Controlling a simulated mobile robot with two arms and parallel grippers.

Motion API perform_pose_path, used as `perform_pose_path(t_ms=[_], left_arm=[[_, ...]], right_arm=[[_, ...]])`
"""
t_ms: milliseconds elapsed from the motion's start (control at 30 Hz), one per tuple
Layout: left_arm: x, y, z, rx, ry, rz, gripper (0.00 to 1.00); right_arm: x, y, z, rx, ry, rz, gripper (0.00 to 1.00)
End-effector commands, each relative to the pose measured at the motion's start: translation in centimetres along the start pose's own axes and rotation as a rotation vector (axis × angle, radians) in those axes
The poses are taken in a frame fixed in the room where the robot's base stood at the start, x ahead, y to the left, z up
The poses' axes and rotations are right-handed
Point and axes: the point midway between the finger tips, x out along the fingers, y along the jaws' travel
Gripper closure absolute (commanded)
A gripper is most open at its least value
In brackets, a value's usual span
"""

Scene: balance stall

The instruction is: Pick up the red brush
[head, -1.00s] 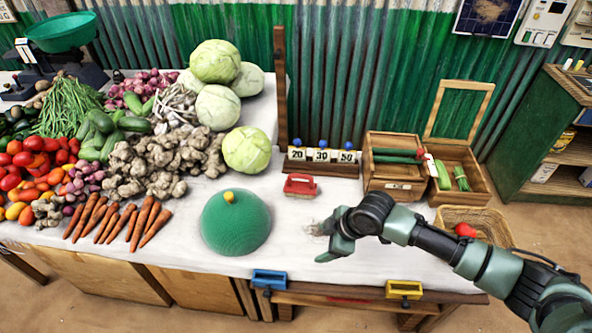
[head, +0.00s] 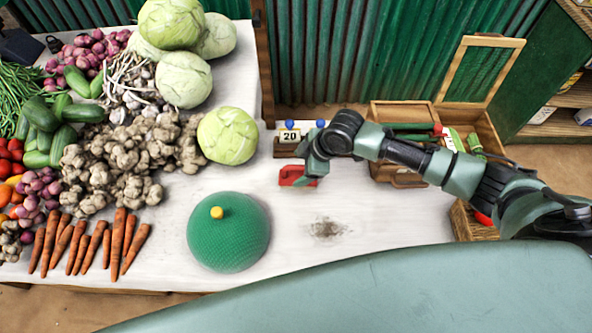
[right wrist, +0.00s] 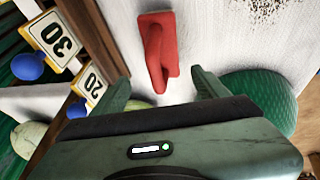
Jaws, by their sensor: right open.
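The red brush (head: 291,175) lies on the white tabletop in front of the price stand in the head view, partly covered by my right gripper (head: 310,172). In the right wrist view the red brush (right wrist: 158,50) shows its red block and raised handle, with its near end between and just ahead of the fingertips. My right gripper (right wrist: 160,88) is open and above the brush, with nothing held. My left gripper is in neither view.
A green dome with a yellow knob (head: 228,238) stands left of the brush. A price stand (head: 290,149) with blue knobs is behind it, and a cabbage (head: 228,134) is at the left. A dark dirt patch (head: 327,229) marks the cloth. Wooden boxes (head: 402,112) stand right.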

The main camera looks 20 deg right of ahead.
Motion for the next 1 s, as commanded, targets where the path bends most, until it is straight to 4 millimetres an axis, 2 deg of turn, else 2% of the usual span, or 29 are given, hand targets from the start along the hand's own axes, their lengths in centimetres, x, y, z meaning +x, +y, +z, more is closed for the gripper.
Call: perform_pose_path(t_ms=[267,400,733,900,1000], left_arm=[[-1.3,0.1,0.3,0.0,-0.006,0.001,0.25],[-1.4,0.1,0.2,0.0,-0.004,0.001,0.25],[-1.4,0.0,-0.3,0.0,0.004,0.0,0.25],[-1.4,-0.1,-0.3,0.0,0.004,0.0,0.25],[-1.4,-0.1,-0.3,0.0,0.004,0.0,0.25]], right_arm=[[3.4,-0.5,0.4,0.002,-0.002,-0.002,0.26],[5.3,-0.5,0.4,0.001,0.0,0.0,0.26],[6.0,-0.6,0.6,-0.001,-0.001,0.001,0.26],[6.0,-0.6,0.6,-0.001,-0.001,0.001,0.73],[6.0,-0.5,0.5,-0.001,0.0,0.001,0.97]])
